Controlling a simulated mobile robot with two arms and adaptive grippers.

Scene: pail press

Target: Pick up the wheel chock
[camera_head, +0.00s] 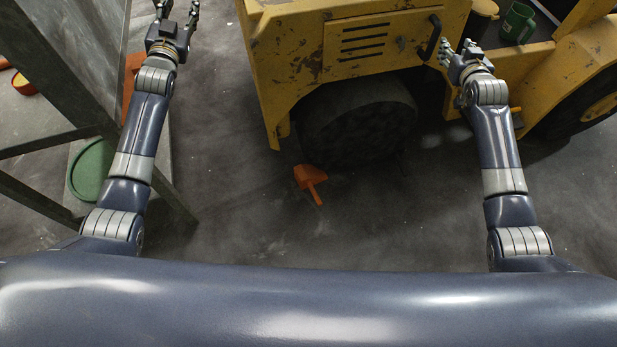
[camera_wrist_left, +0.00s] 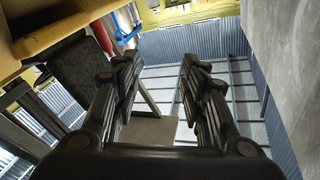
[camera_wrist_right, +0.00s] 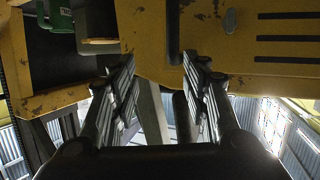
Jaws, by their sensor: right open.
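The orange wheel chock (camera_head: 310,178), with a short handle pointing toward me, lies on the floor by the near lower left of the dark wheel (camera_head: 358,125). I cannot tell whether it touches the tyre. It is not seen in either wrist view. My right gripper (camera_head: 457,48) is open and empty, up beside the yellow vehicle's front corner, right of and well away from the chock. My left gripper (camera_head: 178,10) is open and empty at the upper left, also far from the chock. Both finger pairs show apart in the left wrist view (camera_wrist_left: 158,75) and right wrist view (camera_wrist_right: 160,75).
The yellow vehicle (camera_head: 300,60) with a black handle (camera_head: 427,38) overhangs the wheel. A green mug (camera_head: 517,22) stands on it at right. A metal frame (camera_head: 75,60) stands at left, near a green round item (camera_head: 92,170). The floor (camera_head: 400,220) in front is clear.

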